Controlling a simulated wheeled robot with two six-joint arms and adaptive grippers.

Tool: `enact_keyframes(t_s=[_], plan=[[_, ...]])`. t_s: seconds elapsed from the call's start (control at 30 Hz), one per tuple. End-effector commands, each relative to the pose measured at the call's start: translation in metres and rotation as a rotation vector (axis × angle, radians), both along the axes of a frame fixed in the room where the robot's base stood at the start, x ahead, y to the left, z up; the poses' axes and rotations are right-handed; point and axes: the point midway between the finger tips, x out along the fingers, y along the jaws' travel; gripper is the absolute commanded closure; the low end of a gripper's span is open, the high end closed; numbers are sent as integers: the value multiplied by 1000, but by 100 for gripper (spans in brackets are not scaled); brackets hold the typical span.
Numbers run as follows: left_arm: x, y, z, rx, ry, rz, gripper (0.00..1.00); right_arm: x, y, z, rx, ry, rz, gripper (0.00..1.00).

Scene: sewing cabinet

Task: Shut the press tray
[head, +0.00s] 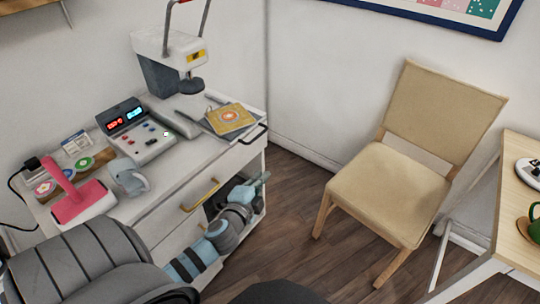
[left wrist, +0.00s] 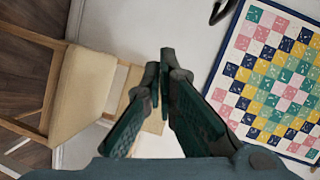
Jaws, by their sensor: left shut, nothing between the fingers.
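The white heat press (head: 165,62) stands at the back of the white cabinet top, with a red-ended lever raised. A flat grey tray-like plate (head: 208,125) sticks out in front of it. A yellow patch with an orange emblem (head: 232,117) lies on it. I cannot tell how far the tray is out. My left gripper (head: 260,182) is beside the cabinet's right front, below the top and apart from the tray. In the left wrist view my left gripper (left wrist: 162,62) is shut and empty, pointing toward the chair and wall. My right gripper is not in view.
A control box (head: 140,138) with red and blue displays sits left of the press. A pink tool (head: 78,195) stands at the cabinet's left. A drawer with a brass handle (head: 200,195) is below. A beige chair (head: 390,190) stands right; floor between is clear.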

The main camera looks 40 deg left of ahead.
Motion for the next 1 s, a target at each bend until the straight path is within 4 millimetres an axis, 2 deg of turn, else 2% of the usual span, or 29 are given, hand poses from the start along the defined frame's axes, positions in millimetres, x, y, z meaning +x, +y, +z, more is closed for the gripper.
enact_keyframes(t_s=[0.03, 0.1, 0.2, 0.37, 0.67, 0.8, 1.0], plan=[[5, -5, 20, 58, -66, -19, 100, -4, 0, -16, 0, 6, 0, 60], [9, -8, 49, 108, -124, -31, 100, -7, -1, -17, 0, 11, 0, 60], [16, -7, 60, 122, -139, -33, 100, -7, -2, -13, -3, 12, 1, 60], [42, 1, 60, 119, -138, -30, 100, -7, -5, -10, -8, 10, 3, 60], [104, 19, 56, 116, -137, -29, 100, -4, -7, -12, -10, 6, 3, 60], [102, 43, 48, 120, -134, -30, 100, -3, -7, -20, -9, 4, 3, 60], [101, 57, 46, 115, -135, -31, 100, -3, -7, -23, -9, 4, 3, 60]])
